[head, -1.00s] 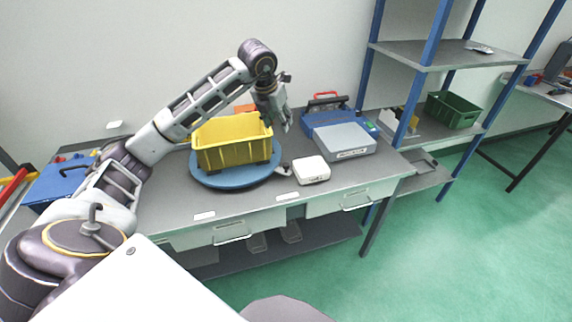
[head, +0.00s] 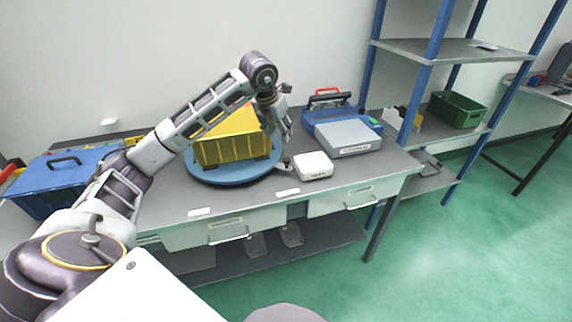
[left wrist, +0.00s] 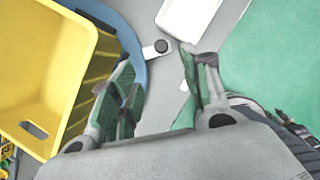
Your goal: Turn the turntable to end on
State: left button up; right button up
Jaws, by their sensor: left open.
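The turntable (head: 235,177) is a round blue disc on the grey workbench in the head view, and its blue rim (left wrist: 134,45) shows in the left wrist view. A yellow bin (head: 232,150) stands on it, and the bin also shows in the left wrist view (left wrist: 75,40). A small light tab with a black knob (left wrist: 161,46) sticks out from the rim. My left gripper (head: 285,138) is open and empty, above the bench at the turntable's right. In the left wrist view, the tab appears just beyond the gap between its fingertips (left wrist: 158,78). My right gripper is out of view.
A white box (head: 313,166) lies right of the turntable. A grey-topped device (head: 347,139) and a blue case with a red handle (head: 325,110) stand behind it. A blue toolbox (head: 65,180) is at the left. A blue-post shelf (head: 440,52) rises at the right.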

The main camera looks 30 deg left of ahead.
pick_arm(q)
jog(key=f+b, duration=0.1)
jog(key=f, duration=0.1)
send_over(287, 159)
jog(key=s, duration=0.2)
notch_tip(287, 159, down, 8)
jog(key=shift+s+f, duration=0.1)
jog(key=x, duration=0.3)
jog(key=shift+w+f, duration=0.25)
jog(key=shift+f, duration=0.45)
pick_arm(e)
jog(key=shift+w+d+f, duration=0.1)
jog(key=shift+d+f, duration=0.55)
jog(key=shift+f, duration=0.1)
